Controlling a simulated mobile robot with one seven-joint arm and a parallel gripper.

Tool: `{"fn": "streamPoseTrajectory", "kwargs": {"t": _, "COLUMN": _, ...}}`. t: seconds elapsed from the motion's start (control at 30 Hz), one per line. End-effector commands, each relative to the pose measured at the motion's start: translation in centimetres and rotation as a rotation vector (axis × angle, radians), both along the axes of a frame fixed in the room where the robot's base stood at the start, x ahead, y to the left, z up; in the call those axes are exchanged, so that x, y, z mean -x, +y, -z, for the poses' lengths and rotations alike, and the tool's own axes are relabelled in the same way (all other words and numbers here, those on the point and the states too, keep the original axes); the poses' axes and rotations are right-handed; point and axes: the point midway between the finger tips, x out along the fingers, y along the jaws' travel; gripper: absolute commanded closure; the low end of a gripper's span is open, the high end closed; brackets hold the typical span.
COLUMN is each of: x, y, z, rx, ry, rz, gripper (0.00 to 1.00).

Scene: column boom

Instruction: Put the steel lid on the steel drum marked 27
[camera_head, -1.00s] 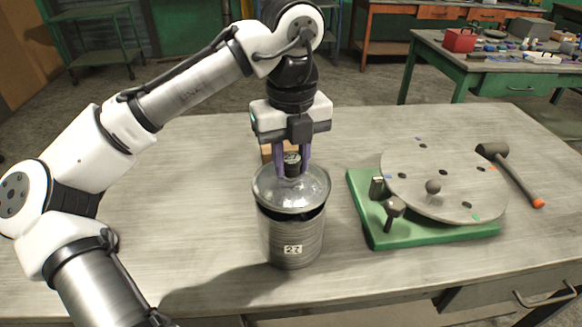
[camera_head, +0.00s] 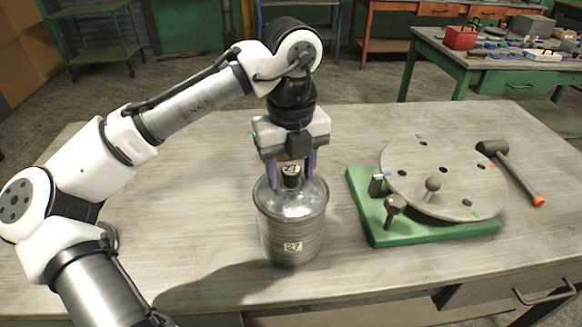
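The steel drum (camera_head: 291,238) stands upright on the table, with a white label reading 27 on its front. The steel lid (camera_head: 290,203) lies level across the top of the drum, its rim against the drum's rim with no gap showing at the front. A black knob (camera_head: 291,177) stands up from the lid's middle and bears a small label. My gripper (camera_head: 291,184) is just above the lid, its two purple fingers spread wide on either side of the knob and apart from it.
Right of the drum, a green base (camera_head: 425,235) carries a round grey disc (camera_head: 410,185) with several holes and a ball-topped knob. A hammer (camera_head: 512,175) with an orange end lies beyond it. The grey tabletop (camera_head: 190,180) left of the drum is clear.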

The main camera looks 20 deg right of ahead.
Motion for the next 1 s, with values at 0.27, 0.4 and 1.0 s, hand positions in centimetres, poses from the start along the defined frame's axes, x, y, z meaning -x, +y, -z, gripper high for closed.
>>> {"fn": "streamPoseTrajectory", "kwargs": {"t": 0.27, "x": 0.0, "y": 0.0, "z": -0.6, "rx": -0.001, "ry": -0.001, "rz": -0.001, "gripper": 0.5}}
{"fn": "streamPoseTrajectory", "kwargs": {"t": 0.4, "x": 0.0, "y": -0.1, "z": -2.6, "rx": 0.003, "ry": -0.002, "rz": 0.001, "gripper": 0.5}}
{"fn": "streamPoseTrajectory", "kwargs": {"t": 1.0, "x": 0.0, "y": 0.0, "z": -12.7, "rx": -0.001, "ry": 0.0, "rz": 0.0, "gripper": 0.5}}
